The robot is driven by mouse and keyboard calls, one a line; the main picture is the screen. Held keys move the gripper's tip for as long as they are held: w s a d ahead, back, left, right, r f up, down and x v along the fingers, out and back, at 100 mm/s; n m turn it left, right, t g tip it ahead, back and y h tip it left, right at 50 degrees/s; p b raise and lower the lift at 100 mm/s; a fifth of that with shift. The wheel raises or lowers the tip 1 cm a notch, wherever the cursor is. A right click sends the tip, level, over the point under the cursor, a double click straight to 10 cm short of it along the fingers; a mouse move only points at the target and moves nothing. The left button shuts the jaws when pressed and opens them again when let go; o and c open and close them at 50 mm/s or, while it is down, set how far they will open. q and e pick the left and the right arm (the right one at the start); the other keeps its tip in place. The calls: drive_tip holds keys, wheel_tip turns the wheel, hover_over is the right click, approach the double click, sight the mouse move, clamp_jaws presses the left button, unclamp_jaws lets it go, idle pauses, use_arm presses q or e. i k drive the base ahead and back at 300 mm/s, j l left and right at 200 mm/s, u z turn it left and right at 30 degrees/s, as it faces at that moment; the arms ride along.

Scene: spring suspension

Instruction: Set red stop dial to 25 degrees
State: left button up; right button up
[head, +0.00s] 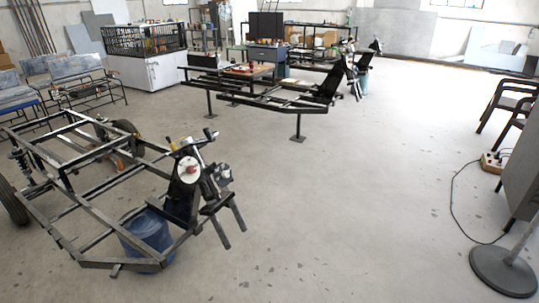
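A round white disc with a red centre (190,169) is on the front of the near black vehicle frame (95,262), by the handlebars. It may be the red stop dial, but it is too small for me to read any marks or its angle. No other dial is clear in the view. Neither of my grippers is in the head view.
A blue bucket (147,232) stands under the near frame. A second black frame (290,100) stands on posts further back. A round stand base (503,272), a power strip (491,162) and its cable are at the right. The middle floor is clear.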

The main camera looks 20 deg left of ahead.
sight(191, 170)
drive_tip(key=i+l, duration=0.1)
drive_tip(key=i, duration=0.5)
drive_tip(key=i+l+u, duration=0.1)
drive_tip(key=i, duration=0.55)
